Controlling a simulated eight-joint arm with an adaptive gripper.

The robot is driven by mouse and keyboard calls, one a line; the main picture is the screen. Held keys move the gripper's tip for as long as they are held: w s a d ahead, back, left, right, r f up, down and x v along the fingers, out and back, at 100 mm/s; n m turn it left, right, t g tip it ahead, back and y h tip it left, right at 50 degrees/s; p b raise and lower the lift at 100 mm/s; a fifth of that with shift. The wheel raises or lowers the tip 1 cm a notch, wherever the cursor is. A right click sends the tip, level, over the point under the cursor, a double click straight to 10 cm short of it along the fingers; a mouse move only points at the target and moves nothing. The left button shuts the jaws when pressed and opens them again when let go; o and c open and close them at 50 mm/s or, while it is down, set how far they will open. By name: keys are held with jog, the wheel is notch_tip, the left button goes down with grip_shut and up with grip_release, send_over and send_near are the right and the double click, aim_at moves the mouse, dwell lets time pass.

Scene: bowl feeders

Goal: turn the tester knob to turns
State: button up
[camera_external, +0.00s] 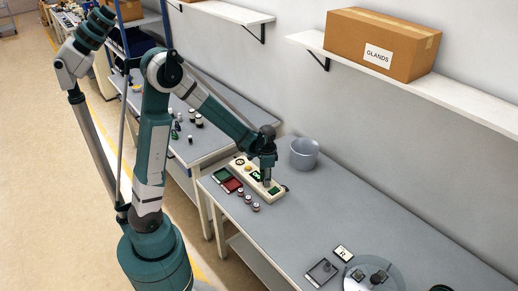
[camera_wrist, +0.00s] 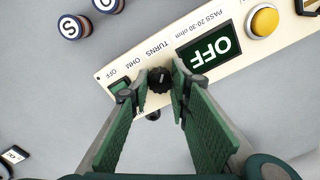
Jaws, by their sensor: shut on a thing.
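The tester is a cream box (camera_external: 277,197) on the grey bench, and its panel also shows in the wrist view (camera_wrist: 220,72). Its dark green display (camera_wrist: 210,47) reads OFF. The black tester knob (camera_wrist: 160,78) sits beside the printed labels OFF, OHM and TURNS. My gripper (camera_wrist: 159,80) has its two green-padded fingers closed on either side of the knob. In the external view my gripper (camera_external: 267,183) points down onto the tester and hides the knob. I cannot tell clearly which label the knob points to.
A yellow button (camera_wrist: 264,20) is on the tester beside the display. A green tray (camera_external: 221,174), a red tray (camera_external: 232,186) and several small spools (camera_external: 248,199) lie nearby.

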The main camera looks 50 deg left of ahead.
dwell(0.3)
jog(key=o, duration=0.9)
jog(key=shift+r, duration=0.2)
jog(key=shift+r, duration=5.85)
jog(key=shift+s+r, duration=0.1)
